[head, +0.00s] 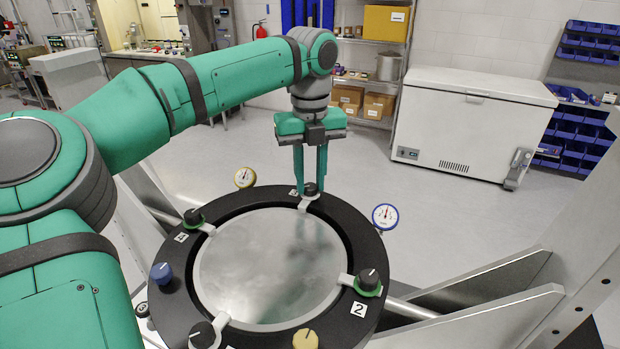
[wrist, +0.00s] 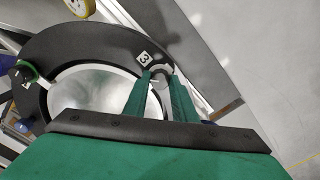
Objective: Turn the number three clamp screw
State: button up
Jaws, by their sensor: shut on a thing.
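The number three clamp screw (head: 311,188) is a dark knob at the far side of the black mirror ring (head: 235,206). Its label "3" (wrist: 144,57) shows beside it in the wrist view. My gripper (head: 311,182) points straight down with its green fingers on either side of the knob, shut on it. In the wrist view my gripper (wrist: 163,80) covers most of the knob. A pale clamp tab under the knob reaches toward the round mirror (head: 270,260).
Other dark clamp knobs stand on the ring at number 4 (head: 193,217), number 2 (head: 369,279) and the front (head: 202,335). A blue knob (head: 161,273) and a tan knob (head: 305,339) sit between them. Dial gauges (head: 385,216) (head: 244,177) stand at the ring's outer edge.

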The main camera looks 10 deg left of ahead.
jog(key=o, duration=1)
jog(key=shift+o, duration=0.2)
